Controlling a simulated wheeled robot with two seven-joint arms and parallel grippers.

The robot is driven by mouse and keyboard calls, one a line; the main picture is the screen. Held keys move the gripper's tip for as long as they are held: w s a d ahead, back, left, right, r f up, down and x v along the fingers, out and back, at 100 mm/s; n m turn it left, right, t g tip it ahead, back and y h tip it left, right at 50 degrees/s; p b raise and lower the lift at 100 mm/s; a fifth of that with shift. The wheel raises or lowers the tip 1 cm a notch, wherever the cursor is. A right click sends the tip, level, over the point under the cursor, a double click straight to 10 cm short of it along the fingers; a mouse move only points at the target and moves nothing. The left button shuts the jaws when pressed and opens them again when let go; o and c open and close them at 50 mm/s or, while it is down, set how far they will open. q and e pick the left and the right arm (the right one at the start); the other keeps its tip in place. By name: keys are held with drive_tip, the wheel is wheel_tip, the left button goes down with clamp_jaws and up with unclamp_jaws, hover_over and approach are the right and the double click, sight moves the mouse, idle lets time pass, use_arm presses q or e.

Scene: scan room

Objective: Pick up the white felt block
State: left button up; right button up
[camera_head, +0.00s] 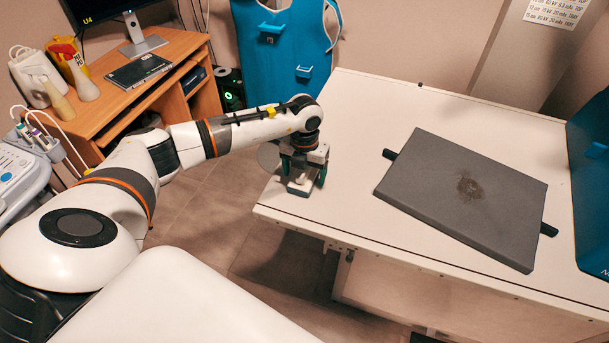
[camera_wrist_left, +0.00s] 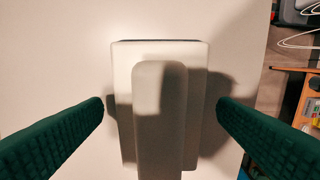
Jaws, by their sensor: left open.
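The white felt block (camera_wrist_left: 124,85) lies on the white table top in the left wrist view, with a dark strip along its far edge. A raised, rounded grey-white bar runs over its middle toward the bottom of the picture. My left gripper (camera_wrist_left: 161,104) is open, with one green finger on each side of the block and a visible gap on both sides. In the head view my left gripper (camera_head: 304,174) points down over the block (camera_head: 298,188), near the table's left corner, and partly hides it. My right gripper is not in view.
The white table (camera_head: 370,110) has free room behind and in front of a dark grey pad (camera_head: 430,175) lying on it. A blue panel (camera_head: 592,190) stands at the right edge. A wooden desk (camera_head: 170,60) with a monitor stands at the back left.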

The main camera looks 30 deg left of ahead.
use_arm(q)
drive_tip(key=c, duration=1.1)
drive_tip(key=shift+r, duration=0.1)
wheel_tip(320, 180, up, 9)
drive_tip(key=shift+r+b, duration=0.1)
drive_tip(key=shift+b, duration=1.15)
drive_tip(key=shift+r, duration=0.35)
